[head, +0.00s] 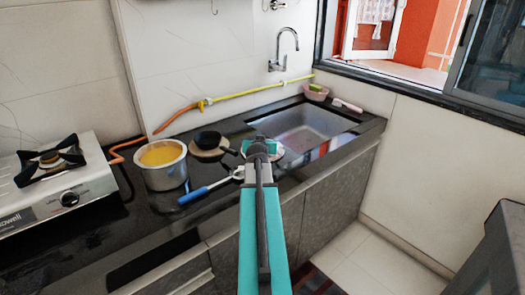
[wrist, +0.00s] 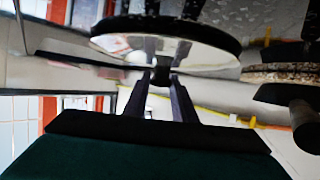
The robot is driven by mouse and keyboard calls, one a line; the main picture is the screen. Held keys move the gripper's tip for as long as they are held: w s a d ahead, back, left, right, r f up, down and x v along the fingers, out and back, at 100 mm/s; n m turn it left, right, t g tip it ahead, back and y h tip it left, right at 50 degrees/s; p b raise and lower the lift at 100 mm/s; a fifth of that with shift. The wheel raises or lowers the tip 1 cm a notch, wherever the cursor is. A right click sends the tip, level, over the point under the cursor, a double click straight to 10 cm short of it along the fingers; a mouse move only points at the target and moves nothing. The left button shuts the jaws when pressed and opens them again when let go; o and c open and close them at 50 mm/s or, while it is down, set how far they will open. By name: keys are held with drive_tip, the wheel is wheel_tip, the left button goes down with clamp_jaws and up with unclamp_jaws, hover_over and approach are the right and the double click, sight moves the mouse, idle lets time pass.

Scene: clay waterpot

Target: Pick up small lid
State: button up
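The small lid (wrist: 205,52) is large in the wrist view, which looks upside down. It is a pale, shiny disc with a dark rim and a dark knob (wrist: 158,76). My gripper (wrist: 160,86) has one dark finger on each side of the knob. Whether the fingers press on it or leave a thin gap is not clear. In the head view my gripper (head: 260,150) is over the counter at the sink's near left corner. It hides most of the lid there; a pale edge (head: 278,153) shows beside it.
A small black pan (head: 208,140) sits on a round brown board left of my gripper. A blue-handled utensil (head: 205,190) lies in front. A steel pot (head: 163,168) with yellow contents and a stove (head: 60,185) stand farther left. The sink (head: 305,128) is behind right.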

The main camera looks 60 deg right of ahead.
clamp_jaws()
drive_tip(key=shift+r, duration=0.15)
drive_tip(key=shift+r, duration=4.85)
drive_tip(key=shift+r, duration=0.15)
